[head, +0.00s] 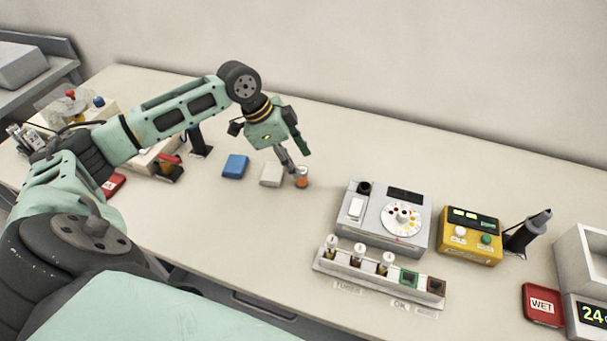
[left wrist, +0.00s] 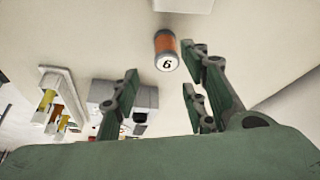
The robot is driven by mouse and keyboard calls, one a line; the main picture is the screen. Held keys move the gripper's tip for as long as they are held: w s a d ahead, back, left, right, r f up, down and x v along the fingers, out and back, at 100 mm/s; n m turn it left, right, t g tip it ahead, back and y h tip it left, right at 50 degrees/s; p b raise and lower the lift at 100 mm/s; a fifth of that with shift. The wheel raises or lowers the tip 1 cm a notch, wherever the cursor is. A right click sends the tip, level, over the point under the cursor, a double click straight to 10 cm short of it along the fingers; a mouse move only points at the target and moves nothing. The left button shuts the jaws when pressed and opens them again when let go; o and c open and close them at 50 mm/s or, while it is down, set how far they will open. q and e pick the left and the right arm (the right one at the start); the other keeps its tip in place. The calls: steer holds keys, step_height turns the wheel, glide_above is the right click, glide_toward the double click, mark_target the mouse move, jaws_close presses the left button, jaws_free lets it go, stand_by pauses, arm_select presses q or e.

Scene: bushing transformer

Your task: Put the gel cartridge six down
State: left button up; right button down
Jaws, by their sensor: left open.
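Gel cartridge six (left wrist: 167,50) is a small orange cylinder with a white label marked 6, in the left wrist view. In the head view the cartridge (head: 302,183) appears to stand on the table beside a pale block. My left gripper (head: 298,166) is open, its fingers right at the cartridge. In the left wrist view the gripper's fingers (left wrist: 160,74) are spread apart, with the cartridge just past their tips, nearer the right-hand fingers. I cannot tell whether any finger touches it. My right gripper is not in view.
A pale block (head: 271,174) and a blue block (head: 235,166) lie left of the cartridge. A grey device with a dial (head: 360,235) and a white rack of vials (head: 345,271) stand to the right, with a yellow box (head: 469,253) beyond. The table behind the gripper is clear.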

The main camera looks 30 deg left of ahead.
arm_select(q)
steer(key=x, duration=0.1)
steer(key=p+x, duration=0.1)
steer(key=x, duration=0.1)
steer(key=shift+w+a+f+p, duration=0.1)
steer(key=shift+a+f+p, duration=0.15)
steer(key=shift+f+p, duration=0.15)
steer(key=shift+w+d+f, duration=0.15)
steer(key=shift+d+f, duration=0.05)
steer(key=shift+f, duration=0.5)
steer(key=c, duration=0.6)
jaws_close()
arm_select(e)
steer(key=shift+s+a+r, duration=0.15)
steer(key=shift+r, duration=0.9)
